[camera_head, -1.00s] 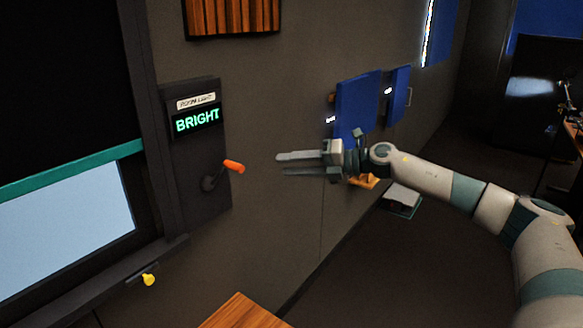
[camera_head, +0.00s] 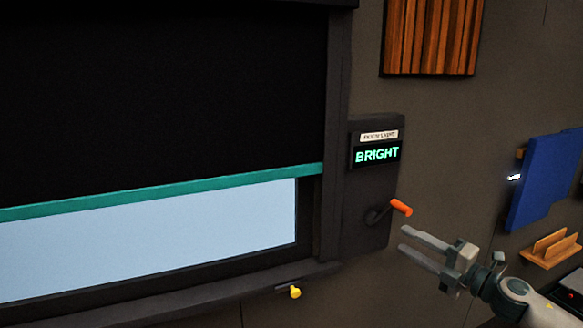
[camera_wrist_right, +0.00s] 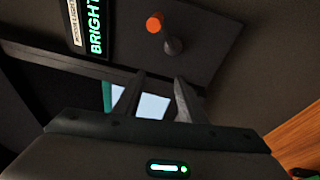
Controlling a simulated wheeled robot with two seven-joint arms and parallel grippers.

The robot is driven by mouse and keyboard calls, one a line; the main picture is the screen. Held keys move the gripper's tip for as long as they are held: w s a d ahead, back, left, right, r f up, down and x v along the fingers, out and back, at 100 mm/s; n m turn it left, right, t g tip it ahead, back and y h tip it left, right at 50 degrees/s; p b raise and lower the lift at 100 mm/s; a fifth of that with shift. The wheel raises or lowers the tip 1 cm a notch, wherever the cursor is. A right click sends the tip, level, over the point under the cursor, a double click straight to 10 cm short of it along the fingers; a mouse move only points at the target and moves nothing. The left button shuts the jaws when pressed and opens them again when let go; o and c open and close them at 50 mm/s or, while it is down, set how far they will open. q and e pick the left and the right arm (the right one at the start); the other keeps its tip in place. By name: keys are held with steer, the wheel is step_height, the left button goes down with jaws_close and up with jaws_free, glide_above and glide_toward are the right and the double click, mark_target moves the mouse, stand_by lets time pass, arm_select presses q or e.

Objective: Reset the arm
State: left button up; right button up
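My right gripper (camera_head: 421,247) is in the lower right of the head view, its two fingers apart with nothing between them. It points left, just below and right of the orange-ended crank handle (camera_head: 401,207) on the dark wall panel, and looks apart from it. The panel's display (camera_head: 377,155) reads BRIGHT in green. In the right wrist view the open fingers (camera_wrist_right: 157,97) show, with the orange handle end (camera_wrist_right: 154,22) beyond them. My left gripper is in neither view.
A window with a dark blind (camera_head: 160,95) and teal bottom bar (camera_head: 170,194) fills the left. A yellow knob (camera_head: 295,292) sits below its frame. A slatted wood panel (camera_head: 430,37), a blue board (camera_head: 543,182) and a wooden holder (camera_head: 551,249) are on the wall at right.

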steer(key=s+a+f+m+g+h, duration=0.1)
steer(key=s+a+f+m+h, duration=0.1)
steer(key=s+f+m+h, duration=0.35)
steer(key=s+a+f+m+h, duration=0.2)
steer(key=s+f+m, duration=0.45)
steer(key=f, duration=0.35)
steer(key=s+a+f+m+g+h, duration=0.1)
steer(key=s+a+f+m+h, duration=0.15)
steer(key=s+f+m, duration=0.45)
steer(key=s+f+m+g+h, duration=0.1)
steer(key=s+f+m+g, duration=0.35)
steer(key=s, duration=1.05)
steer(key=s+f+m+g, duration=0.2)
steer(key=s+f+g, duration=0.45)
steer(key=s, duration=0.75)
step_height(320, 180, down, 30)
steer(key=s, duration=0.1)
steer(key=s+d+f+n, duration=0.1)
steer(key=s+d+f, duration=0.1)
steer(key=s+f, duration=1.5)
steer(key=shift+s+d+f+g, duration=0.25)
steer(key=shift+s+g, duration=0.15)
steer(key=shift+s, duration=0.2)
